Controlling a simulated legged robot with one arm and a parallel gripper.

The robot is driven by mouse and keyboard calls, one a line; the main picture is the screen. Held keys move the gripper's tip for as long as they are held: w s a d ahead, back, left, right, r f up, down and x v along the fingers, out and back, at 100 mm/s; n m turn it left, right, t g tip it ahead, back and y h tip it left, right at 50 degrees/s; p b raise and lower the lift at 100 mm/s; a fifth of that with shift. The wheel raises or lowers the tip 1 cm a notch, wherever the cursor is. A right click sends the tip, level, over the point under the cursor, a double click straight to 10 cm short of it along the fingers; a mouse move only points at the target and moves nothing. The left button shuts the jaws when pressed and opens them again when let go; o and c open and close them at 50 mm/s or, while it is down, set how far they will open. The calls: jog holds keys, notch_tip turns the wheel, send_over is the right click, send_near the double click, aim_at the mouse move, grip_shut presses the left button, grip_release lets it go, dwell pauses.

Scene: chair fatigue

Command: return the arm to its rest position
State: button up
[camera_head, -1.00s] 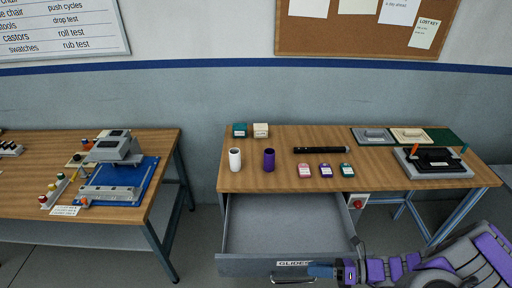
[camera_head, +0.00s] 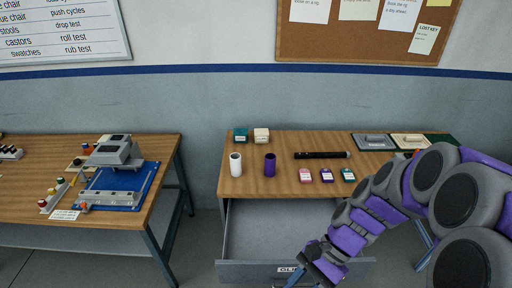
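My arm, grey and purple, comes in from the lower right and covers the right part of the desk. My gripper (camera_head: 303,278) is at the bottom, in front of the open drawer (camera_head: 262,232) near its front panel. I cannot tell whether its fingers are open or shut. The drawer is pulled out and looks empty where it shows. Part of the drawer's front and its handle is hidden by the arm.
On the wooden desk (camera_head: 240,188) stand a white cup (camera_head: 235,164), a purple cup (camera_head: 270,165), a black flashlight (camera_head: 322,155) and several small boxes. A second table (camera_head: 20,185) with a blue-based rig (camera_head: 120,180) stands left. Open floor lies between them.

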jog(key=s+d+r+n+t+h, duration=0.3)
jog(key=s+r+n+h, duration=0.3)
jog(key=s+n, duration=0.3)
jog(key=shift+s+d+n+h, duration=0.4)
jog(key=shift+s+d+h, duration=0.2)
jog(key=shift+d, duration=0.1)
